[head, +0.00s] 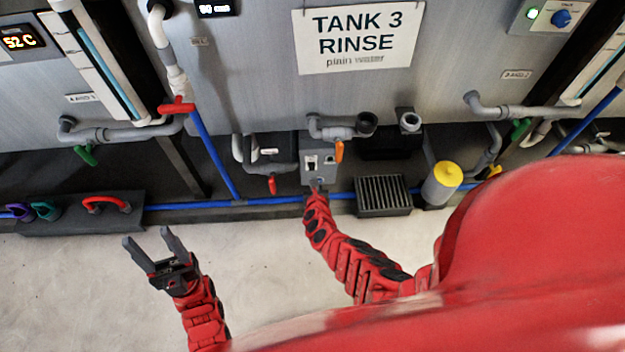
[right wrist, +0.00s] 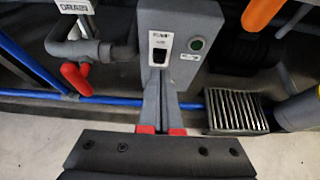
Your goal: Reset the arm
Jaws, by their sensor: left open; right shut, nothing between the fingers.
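My left gripper (head: 155,251) is open and empty above the pale floor, left of the middle in the head view. My right arm reaches up to a small grey switch box (head: 314,160) under the tank 3 panel. In the right wrist view, my right gripper (right wrist: 158,82) is shut with nothing between its fingers. Its tips point at the lower front of the grey switch box (right wrist: 192,25), just below a black rocker switch (right wrist: 159,41). A green round light or button (right wrist: 196,44) sits to the right of the switch. I cannot tell whether the tips touch the box.
Red-handled (head: 272,184) and orange-handled (head: 339,151) valves flank the box. A floor grate (head: 383,193) and a yellow-capped cylinder (head: 442,183) stand to the right. A blue pipe (head: 270,201) runs low along the tanks. The floor (head: 90,280) at left is clear.

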